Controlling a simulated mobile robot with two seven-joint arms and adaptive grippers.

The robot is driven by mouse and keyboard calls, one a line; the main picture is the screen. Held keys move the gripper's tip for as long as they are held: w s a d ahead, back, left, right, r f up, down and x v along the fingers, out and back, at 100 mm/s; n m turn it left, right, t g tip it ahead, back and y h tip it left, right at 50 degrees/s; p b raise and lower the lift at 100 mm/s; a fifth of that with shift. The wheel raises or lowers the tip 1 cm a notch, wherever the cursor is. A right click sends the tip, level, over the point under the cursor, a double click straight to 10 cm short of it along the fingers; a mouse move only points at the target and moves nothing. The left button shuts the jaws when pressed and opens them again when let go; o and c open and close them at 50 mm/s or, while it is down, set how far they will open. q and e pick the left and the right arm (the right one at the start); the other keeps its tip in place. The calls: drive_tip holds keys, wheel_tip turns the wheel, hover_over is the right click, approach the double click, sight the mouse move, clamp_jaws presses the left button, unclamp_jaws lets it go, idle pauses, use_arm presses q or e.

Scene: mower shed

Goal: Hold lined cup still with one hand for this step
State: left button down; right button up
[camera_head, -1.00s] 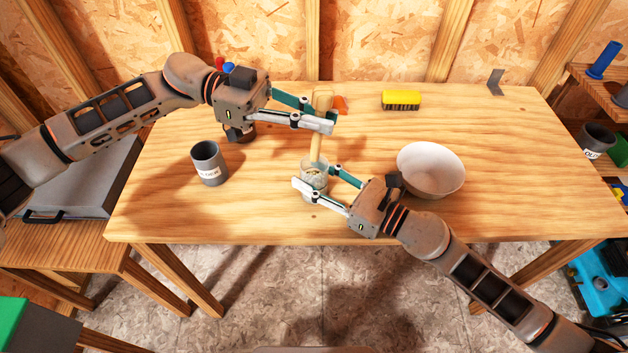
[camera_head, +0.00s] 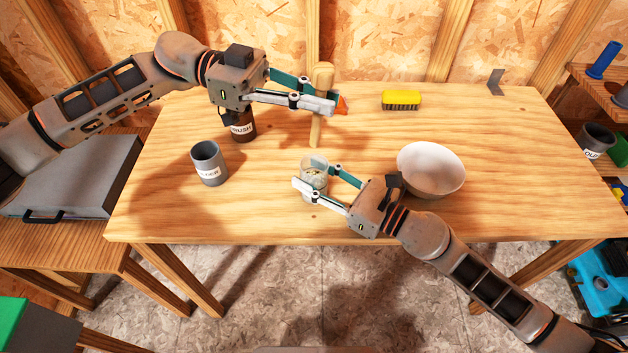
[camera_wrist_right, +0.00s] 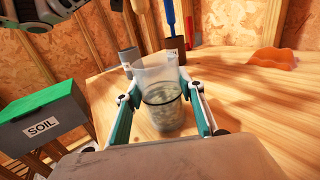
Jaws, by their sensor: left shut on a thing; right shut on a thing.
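The lined cup (camera_head: 313,180), a clear cup with pale greyish contents and a dark line around it, stands upright on the table. It also shows in the right wrist view (camera_wrist_right: 161,97), between the fingers. My right gripper (camera_head: 317,183) is shut on the cup from both sides. My left gripper (camera_head: 318,100) is shut on a wooden stick-like tool (camera_head: 317,128) with a thicker rounded top. It holds the tool upright above and behind the cup, apart from it.
A grey labelled cup (camera_head: 209,163) stands left, a brown labelled jar (camera_head: 242,125) behind it. A white bowl (camera_head: 431,170) stands close to my right gripper. A yellow brush (camera_head: 401,99) and an orange object (camera_head: 342,104) lie at the back. The front table edge is clear.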

use_arm(q)
drive_tip(key=shift+r, duration=0.1)
idle(0.3)
use_arm(e)
drive_tip(key=o, duration=1.3)
drive_tip(key=v, duration=1.2)
